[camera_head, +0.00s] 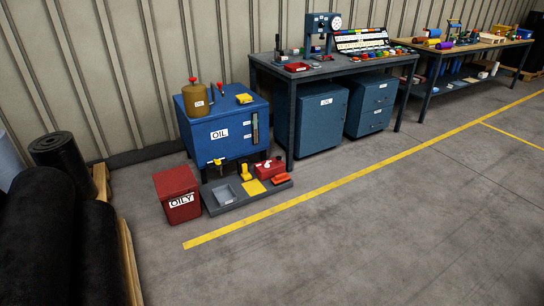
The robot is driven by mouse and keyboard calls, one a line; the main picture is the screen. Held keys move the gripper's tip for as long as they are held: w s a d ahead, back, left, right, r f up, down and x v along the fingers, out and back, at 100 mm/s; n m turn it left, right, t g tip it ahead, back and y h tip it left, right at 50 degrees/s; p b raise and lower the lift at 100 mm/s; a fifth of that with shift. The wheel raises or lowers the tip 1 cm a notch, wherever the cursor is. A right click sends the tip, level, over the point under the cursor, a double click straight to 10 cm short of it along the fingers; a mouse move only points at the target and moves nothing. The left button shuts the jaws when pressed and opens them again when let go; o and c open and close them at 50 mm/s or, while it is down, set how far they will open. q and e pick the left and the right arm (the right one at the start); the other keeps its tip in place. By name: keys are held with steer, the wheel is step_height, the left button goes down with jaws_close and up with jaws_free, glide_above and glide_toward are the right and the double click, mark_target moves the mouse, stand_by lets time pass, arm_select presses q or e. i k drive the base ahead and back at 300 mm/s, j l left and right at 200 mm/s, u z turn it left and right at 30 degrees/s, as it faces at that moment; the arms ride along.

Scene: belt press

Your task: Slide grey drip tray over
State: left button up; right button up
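A small light grey tray (225,194), which looks like the drip tray, lies on the left part of a low dark grey platform (243,200) on the floor. The platform is in front of a blue oil tank (220,134) labelled OIL. A yellow-handled tap (218,161) is on the tank's front, above and behind the tray. A yellow square (254,187) lies to the right of the tray, with a yellow upright item (245,173) behind it. Neither of my grippers is in view.
A red OILY bin (178,195) stands close left of the platform. A red can (269,168) and an orange-red item (280,179) are at its right. A workbench (335,66) is beyond. Black rolls (50,240) fill the left. The floor in front is clear past the yellow line (330,180).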

mark_target(224, 195)
steer(key=i+u, duration=0.3)
steer(key=i, duration=0.3)
steer(key=i+l+u, duration=0.15)
steer(key=i+u, duration=0.15)
steer(key=i, duration=0.25)
steer(key=i+l, duration=0.1)
steer(key=i, duration=0.2)
